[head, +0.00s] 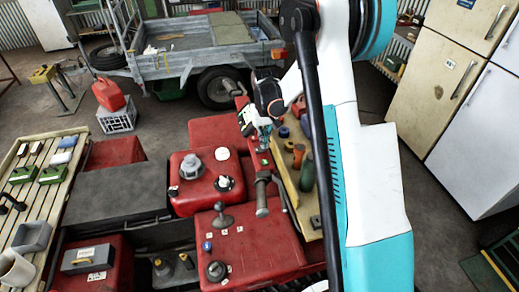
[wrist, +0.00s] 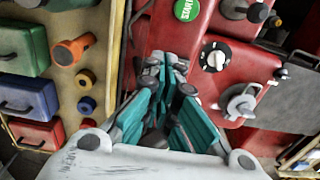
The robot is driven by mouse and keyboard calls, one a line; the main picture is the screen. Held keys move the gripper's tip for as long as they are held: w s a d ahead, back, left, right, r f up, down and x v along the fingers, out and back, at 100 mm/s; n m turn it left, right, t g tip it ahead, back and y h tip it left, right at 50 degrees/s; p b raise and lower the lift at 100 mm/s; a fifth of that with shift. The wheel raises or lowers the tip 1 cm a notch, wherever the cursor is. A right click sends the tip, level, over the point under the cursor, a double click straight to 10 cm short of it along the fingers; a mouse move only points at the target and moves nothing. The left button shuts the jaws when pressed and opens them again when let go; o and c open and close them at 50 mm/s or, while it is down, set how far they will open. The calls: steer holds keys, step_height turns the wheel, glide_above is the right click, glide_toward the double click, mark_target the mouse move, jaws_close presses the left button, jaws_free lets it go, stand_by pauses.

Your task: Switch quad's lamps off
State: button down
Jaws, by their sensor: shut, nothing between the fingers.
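The quad is a red and black body with several controls, below centre in the head view; its red front panel (head: 255,250) carries knobs and small buttons. I cannot tell which control works the lamps; no lit lamp is clear. My gripper (wrist: 167,82), with teal fingers, is shut and empty, left of the rotary knob and apart from it; it also shows in the head view (head: 264,138).
A wooden board (head: 291,185) with tools and coloured cases lies right of the quad. A slatted bench (head: 40,190) stands at the left. A trailer (head: 205,55) is behind, with a red can (head: 108,94) on a crate. Fridges (head: 440,75) stand at the right.

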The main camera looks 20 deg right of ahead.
steer(key=shift+f+b, duration=0.7)
steer(key=shift+f, duration=0.1)
stand_by(0.5)
steer(key=shift+r+p, duration=1.3)
steer(key=shift+r, duration=2.25)
